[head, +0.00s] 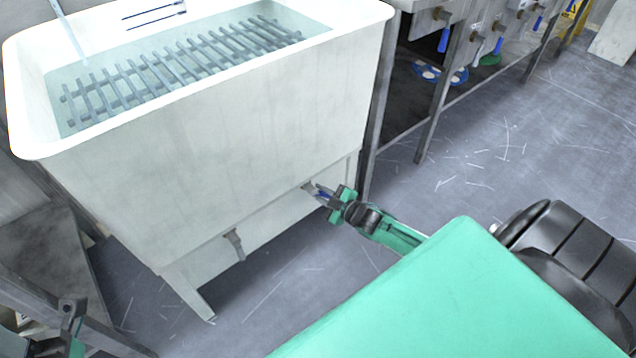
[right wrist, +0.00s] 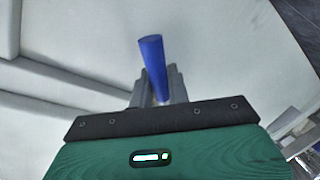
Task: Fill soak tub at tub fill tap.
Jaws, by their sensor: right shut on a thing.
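The white soak tub (head: 240,110) stands at the left of the head view and holds clear, pale water up near its rim. A slatted grey rack (head: 180,65) lies in the water. My right gripper (head: 325,193) is at the low front of the tub, by a small fitting near its right corner. In the right wrist view the gripper (right wrist: 158,90) is shut on a blue tap handle (right wrist: 152,55), which sticks up between the fingers. The fingers hide the handle's lower end. My left gripper (head: 72,308) shows partly at the lower left, away from the tub; its jaws are unclear.
A second grey fitting (head: 234,243) hangs low on the tub front. A steel bench (head: 430,60) stands behind at the right, with several blue-handled valves along its front and a blue-and-white disc (head: 440,74) beneath. The scratched grey floor (head: 500,150) is open at the right.

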